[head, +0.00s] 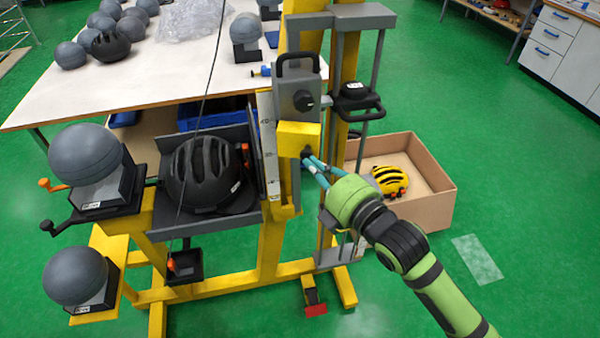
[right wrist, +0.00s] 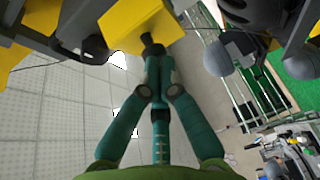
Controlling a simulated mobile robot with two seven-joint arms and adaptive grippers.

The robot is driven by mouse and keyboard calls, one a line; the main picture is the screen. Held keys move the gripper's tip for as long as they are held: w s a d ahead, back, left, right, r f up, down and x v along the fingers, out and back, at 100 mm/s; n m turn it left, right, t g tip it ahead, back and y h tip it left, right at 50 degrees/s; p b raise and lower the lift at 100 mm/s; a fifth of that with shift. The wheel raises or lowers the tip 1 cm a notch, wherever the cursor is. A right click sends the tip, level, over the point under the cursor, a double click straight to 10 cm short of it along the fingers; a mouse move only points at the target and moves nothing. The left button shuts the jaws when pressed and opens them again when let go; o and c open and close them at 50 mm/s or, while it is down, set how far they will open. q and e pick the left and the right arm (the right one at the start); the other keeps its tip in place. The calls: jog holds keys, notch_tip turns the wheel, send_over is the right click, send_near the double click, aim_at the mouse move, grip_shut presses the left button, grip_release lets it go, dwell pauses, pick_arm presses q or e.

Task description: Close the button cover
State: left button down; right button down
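A yellow box-shaped cover (head: 298,138) sits on the front of the drop tower's post, below a grey box with a black knob. It looks like the button cover, but I cannot tell whether it is open or closed. It also shows at the top of the right wrist view (right wrist: 140,24). My right gripper (head: 309,160) has its teal fingers drawn together, with their tips at a small black part on the cover's lower side. In the right wrist view the fingertips (right wrist: 153,58) meet at this dark part; whether they grip it or only touch it is unclear. My left gripper is not in view.
A black helmet (head: 208,172) lies in the grey tray left of the post. Grey ball-shaped headforms (head: 86,154) stand further left. A cardboard box (head: 428,207) with a yellow helmet (head: 389,181) is behind my right gripper. Green floor at the right is mostly free.

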aim_at(315, 147)
jog(key=shift+w+d+r, duration=0.15)
jog(key=shift+w+d, duration=0.75)
jog(key=shift+d, duration=0.1)
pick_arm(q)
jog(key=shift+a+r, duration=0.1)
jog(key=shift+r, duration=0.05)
pick_arm(e)
jog(key=shift+w+d, duration=0.2)
jog(key=shift+w, duration=0.05)
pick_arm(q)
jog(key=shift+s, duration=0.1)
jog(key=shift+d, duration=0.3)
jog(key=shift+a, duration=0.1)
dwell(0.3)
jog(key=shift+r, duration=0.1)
